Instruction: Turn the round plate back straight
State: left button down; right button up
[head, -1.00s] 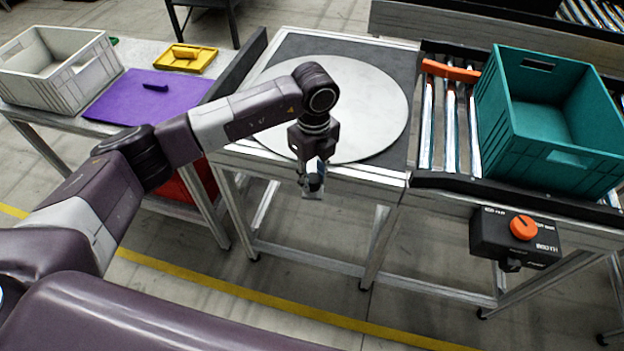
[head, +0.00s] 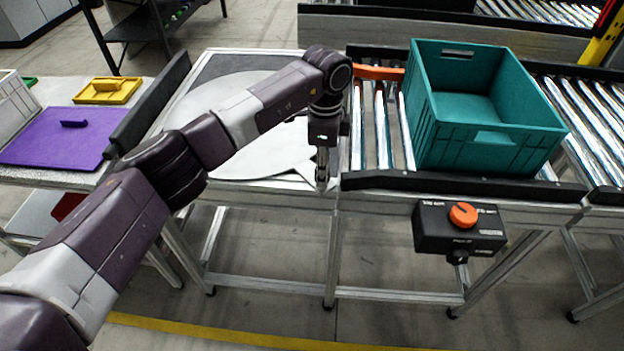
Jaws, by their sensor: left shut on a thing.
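The round plate (head: 229,140) is a pale grey disc lying flat on the dark top of a metal-framed table. My left arm crosses in front of it and hides much of its middle and right side. My left gripper (head: 322,184) points down at the table's front right corner. It is shut on the round plate, where a narrow grey part reaches out from the disc towards the fingers. The exact grip is small and partly hidden by the fingers. My right gripper is not in view.
A roller conveyor with a teal crate (head: 475,150) and an orange bar (head: 379,73) adjoins the table's right side. A black box with an orange knob (head: 462,215) hangs in front.

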pick_arm(q)
jog(key=shift+w+d, duration=0.3)
jog(key=shift+d, duration=0.05)
jog(key=shift+w+r, duration=0.15)
jog(key=c, duration=1.8)
grip_release()
jog(key=shift+c, duration=0.2)
jog(key=o, duration=0.3)
jog(key=shift+w+d, duration=0.1)
jog(key=shift+d, duration=0.05)
jog(key=shift+r, duration=0.35)
notch_tip(320, 180, up, 11)
